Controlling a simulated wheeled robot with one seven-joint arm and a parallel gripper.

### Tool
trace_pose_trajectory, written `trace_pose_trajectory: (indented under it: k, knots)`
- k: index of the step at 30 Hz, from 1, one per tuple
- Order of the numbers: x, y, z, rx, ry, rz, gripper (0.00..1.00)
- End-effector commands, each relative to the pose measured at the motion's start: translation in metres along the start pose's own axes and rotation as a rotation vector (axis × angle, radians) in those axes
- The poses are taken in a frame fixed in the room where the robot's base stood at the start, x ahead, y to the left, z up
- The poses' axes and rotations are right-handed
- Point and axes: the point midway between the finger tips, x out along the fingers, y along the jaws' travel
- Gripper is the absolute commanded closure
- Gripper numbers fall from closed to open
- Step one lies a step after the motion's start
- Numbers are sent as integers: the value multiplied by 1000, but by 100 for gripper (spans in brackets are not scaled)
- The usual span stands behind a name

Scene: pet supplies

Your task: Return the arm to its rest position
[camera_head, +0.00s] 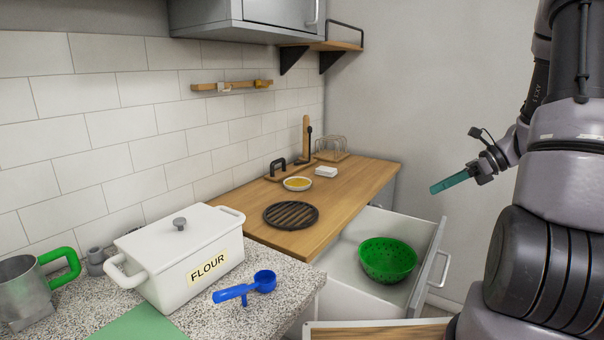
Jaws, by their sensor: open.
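My arm (560,180) stands along the right side of the head view, folded near my body. My gripper (480,160) points left in front of the bare wall, above and to the right of the open drawer. It is open and touches none of the kitchen things. A teal bar (453,181) extends left from the gripper's end; I cannot tell whether it is part of the gripper.
A green bowl (387,258) sits in the open drawer (348,262). A white flour box (180,262) and a blue scoop (246,287) stand on the speckled counter (292,290). A black trivet (291,215) lies on the wooden worktop (340,195). A grey cabinet (255,18) hangs above.

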Motion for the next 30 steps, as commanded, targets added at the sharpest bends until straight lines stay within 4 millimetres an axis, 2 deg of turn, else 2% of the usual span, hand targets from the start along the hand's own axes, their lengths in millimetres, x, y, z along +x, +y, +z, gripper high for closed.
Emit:
trace_pose_trajectory:
  k: [1,3,12,18,30]
  knots:
    - [-1,12,15,-88,42,2,53]
    - [-3,29,30,-206,101,7,53]
    - [-14,98,79,-720,347,13,53]
    - [-25,142,102,-1063,504,2,53]
    - [-54,218,132,-1716,806,-73,53]
